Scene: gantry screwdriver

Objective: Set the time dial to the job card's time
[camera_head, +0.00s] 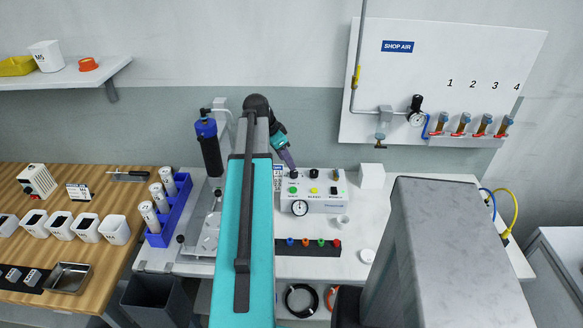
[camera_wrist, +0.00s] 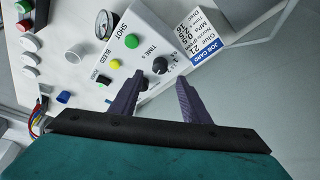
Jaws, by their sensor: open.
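The control box (camera_head: 325,205) stands on the white bench, with a round gauge on its front. In the wrist view its panel (camera_wrist: 150,35) has a green SHOT button (camera_wrist: 130,68), a yellow BLEED button (camera_wrist: 115,64) and a black time dial (camera_wrist: 160,65) with a small scale. Contact cannot be told.
A strip with several coloured knobs (camera_head: 307,247) lies in front of the box. A white block (camera_head: 372,176) stands to its right, and a small white cup (camera_head: 342,220) near its corner. My arm hides part of the bench.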

